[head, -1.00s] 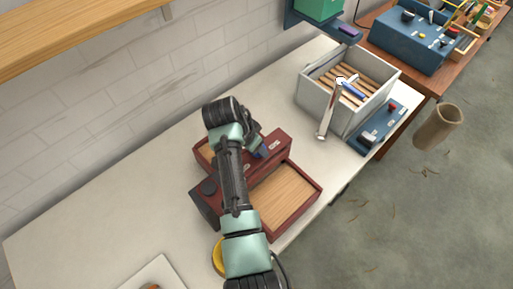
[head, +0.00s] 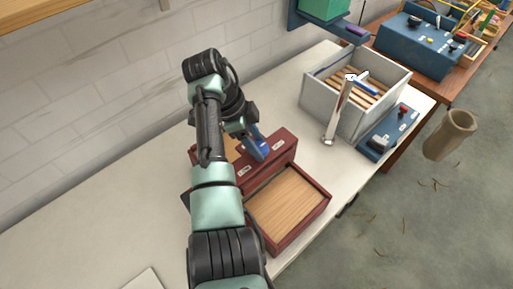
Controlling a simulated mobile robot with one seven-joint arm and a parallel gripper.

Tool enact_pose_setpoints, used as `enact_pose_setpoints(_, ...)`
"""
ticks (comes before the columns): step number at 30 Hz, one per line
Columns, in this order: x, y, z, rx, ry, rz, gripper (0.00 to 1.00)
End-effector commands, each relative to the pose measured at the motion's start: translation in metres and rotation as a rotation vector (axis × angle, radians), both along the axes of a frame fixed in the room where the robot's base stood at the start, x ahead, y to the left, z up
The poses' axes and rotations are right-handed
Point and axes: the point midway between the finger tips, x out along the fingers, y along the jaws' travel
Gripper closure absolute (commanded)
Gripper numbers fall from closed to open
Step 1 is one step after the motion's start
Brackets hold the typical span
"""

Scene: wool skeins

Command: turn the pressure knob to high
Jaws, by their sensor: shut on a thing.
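My gripper (head: 258,147) reaches down to the top of a dark red unit (head: 283,150) on the pale worktop. It is shut on a small blue piece (head: 264,147) that looks like a knob on that unit; the fingers and wrist hide much of it. Small white labels (head: 278,145) sit on the red top to either side. Which way the knob points, and what the labels say, is too small to tell.
A red wood-floored tray (head: 325,205) lies in front of the unit. To the right stand a grey slatted box (head: 388,103), a pale upright lever (head: 335,118) and a blue control panel (head: 372,153). Bare worktop (head: 90,235) lies left; a brown tube (head: 452,135) stands on the floor.

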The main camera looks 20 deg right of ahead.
Motion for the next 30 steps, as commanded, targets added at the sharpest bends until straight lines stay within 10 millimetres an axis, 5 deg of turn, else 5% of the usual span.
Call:
enact_pose_setpoints(21, 0.0012, -0.0007, 0.0013, 0.0, -0.004, -0.082, 1.0)
enact_pose_setpoints(22, 0.0012, -0.0007, 0.0013, 0.0, -0.004, -0.082, 0.44)
enact_pose_setpoints(27, 0.001, -0.0006, 0.0008, 0.0, -0.003, -0.081, 0.17)
enact_pose_setpoints(30, 0.0009, -0.0006, 0.0005, -0.001, -0.002, -0.08, 0.17)
